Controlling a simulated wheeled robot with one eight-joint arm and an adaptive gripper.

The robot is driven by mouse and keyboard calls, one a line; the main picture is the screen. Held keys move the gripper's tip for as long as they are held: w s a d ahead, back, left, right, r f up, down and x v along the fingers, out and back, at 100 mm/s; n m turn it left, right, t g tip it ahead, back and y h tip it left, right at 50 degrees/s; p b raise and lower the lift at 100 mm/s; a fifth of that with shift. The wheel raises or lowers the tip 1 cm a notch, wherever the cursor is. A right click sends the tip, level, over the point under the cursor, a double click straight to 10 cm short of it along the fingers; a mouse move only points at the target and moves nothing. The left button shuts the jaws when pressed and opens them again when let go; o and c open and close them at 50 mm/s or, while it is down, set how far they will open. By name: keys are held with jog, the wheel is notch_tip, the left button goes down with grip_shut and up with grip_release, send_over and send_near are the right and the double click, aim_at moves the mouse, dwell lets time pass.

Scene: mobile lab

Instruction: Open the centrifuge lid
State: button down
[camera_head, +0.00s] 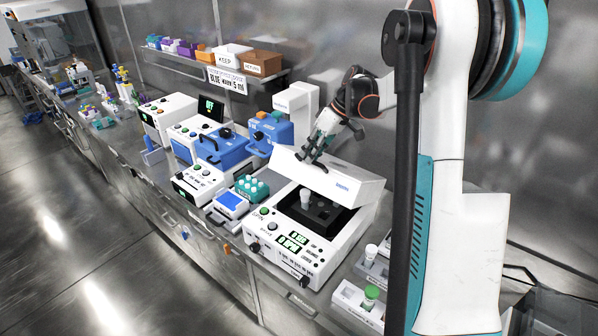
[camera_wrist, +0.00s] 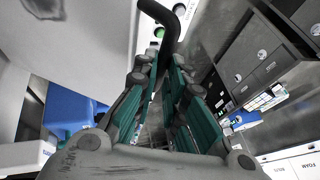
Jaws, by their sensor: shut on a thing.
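The centrifuge (camera_head: 285,240) is a white box with displays and knobs on its front panel, standing on the bench. Its white lid (camera_head: 343,187) is raised and tilted, and the dark chamber (camera_head: 322,212) shows beneath it with a white-capped tube (camera_head: 305,198) in it. My gripper (camera_head: 316,157) is at the lid's upper left edge. In the wrist view its green-padded fingers (camera_wrist: 165,75) are around the curved black lid handle (camera_wrist: 168,22). The exact contact on the handle is partly hidden by the fingers.
A shelf with bins (camera_head: 232,60) hangs on the back wall. The floor (camera_head: 90,240) in front is clear.

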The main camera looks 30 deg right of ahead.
jog(key=w+d+r+p, duration=0.2)
jog(key=d, duration=0.5)
jog(key=w+d+r+p, duration=0.1)
jog(key=w+d+r, duration=0.1)
jog(key=d, duration=0.5)
jog(key=w+d+r+p, duration=0.2)
jog(key=w+d+r, duration=0.1)
jog(key=d, duration=0.4)
jog(key=shift+w+d+p, duration=0.15)
jog(key=shift+w+p, duration=0.15)
jog(key=shift+w, duration=0.35)
jog(key=shift+r, duration=0.1)
jog(key=c, duration=1.9)
grip_release()
jog(key=shift+o, duration=1.2)
jog(key=shift+w+d, duration=0.1)
jog(key=shift+w, duration=0.2)
jog(key=shift+s+r, duration=0.1)
